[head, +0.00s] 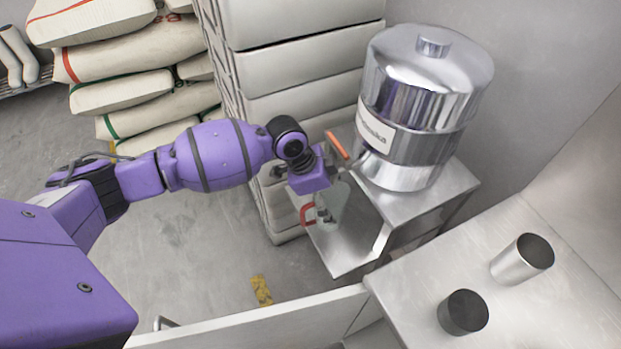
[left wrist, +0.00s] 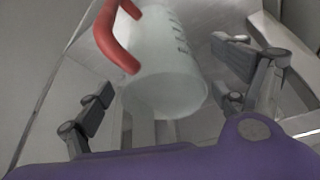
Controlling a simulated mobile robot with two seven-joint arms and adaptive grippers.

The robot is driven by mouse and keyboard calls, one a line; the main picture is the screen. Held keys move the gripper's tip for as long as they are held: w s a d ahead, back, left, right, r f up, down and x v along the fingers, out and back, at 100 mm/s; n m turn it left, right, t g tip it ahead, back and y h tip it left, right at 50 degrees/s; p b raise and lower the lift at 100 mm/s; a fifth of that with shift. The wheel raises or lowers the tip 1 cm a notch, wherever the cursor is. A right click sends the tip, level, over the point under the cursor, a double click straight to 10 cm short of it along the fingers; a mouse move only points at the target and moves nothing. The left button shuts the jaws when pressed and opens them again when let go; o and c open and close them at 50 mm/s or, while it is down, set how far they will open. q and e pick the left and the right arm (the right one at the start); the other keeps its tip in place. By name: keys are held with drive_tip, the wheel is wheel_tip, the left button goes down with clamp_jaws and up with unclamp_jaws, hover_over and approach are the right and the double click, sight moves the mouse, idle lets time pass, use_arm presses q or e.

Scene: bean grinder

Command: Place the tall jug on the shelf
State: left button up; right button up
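A translucent jug with a red handle (left wrist: 165,80) fills the middle of the left wrist view, with dark markings on its side. In the head view the jug (head: 338,206) shows partly below my left gripper (head: 325,205), over the lower shelf (head: 345,250) of a metal stand. In the left wrist view my left gripper's fingers (left wrist: 172,85) are spread either side of the jug, with a gap showing on each side. I cannot tell whether the jug's base touches the shelf. My right gripper is not in view.
A shiny metal drum (head: 425,100) stands on the stand's upper plate (head: 452,185), close to my left gripper. An orange bar (head: 338,145) sits beside it. A silver cup (head: 522,260) and a dark cup (head: 463,312) stand on the counter (head: 420,272). Sacks (head: 140,75) are stacked back left.

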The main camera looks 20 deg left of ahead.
use_arm(q)
drive_tip(key=p+v, duration=0.1)
drive_tip(key=v, duration=1.1)
drive_tip(key=shift+r, duration=0.25)
drive_tip(key=shift+s, duration=0.1)
